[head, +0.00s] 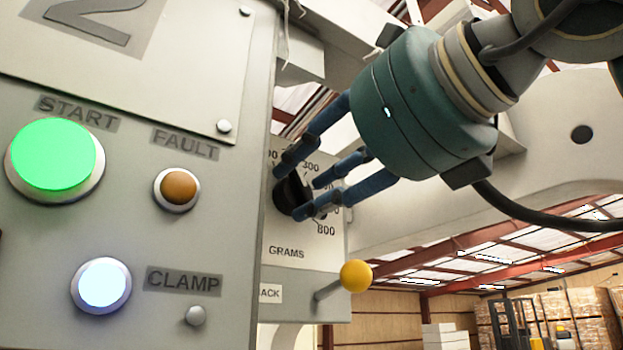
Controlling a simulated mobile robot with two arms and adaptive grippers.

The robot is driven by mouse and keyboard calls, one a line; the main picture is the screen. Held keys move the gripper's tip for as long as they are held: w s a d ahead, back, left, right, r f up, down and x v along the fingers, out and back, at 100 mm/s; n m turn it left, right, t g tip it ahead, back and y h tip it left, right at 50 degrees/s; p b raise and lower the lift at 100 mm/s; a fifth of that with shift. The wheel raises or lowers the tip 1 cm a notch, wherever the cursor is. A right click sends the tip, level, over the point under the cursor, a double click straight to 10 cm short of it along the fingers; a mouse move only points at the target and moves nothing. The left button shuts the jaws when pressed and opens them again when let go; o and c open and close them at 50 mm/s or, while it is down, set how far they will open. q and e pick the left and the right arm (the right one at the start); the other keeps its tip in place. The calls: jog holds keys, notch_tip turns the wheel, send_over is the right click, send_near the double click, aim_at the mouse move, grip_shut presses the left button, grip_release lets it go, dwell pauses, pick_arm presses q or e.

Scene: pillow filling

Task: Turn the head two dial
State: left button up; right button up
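The black dial (290,193) sits on a pale plate marked GRAMS, with numbers such as 300 and 800 around it. My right gripper (297,192) comes in from the upper right. Its blue fingers with dark tips are around the dial, closed against its sides as far as I can see. The fingers hide part of the dial and its scale, so its setting cannot be read. A large 2 marks the panel (232,262) at the left. My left gripper is not in view.
The panel carries a lit green START button (54,155), an orange FAULT lamp (178,187) and a lit white CLAMP button (102,283). A yellow-knobbed lever (356,276) sticks out below the dial plate. Stacked pallets (570,318) stand far behind.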

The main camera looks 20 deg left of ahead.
jog(key=shift+r, duration=0.1)
jog(key=v, duration=1.2)
dwell(0.4)
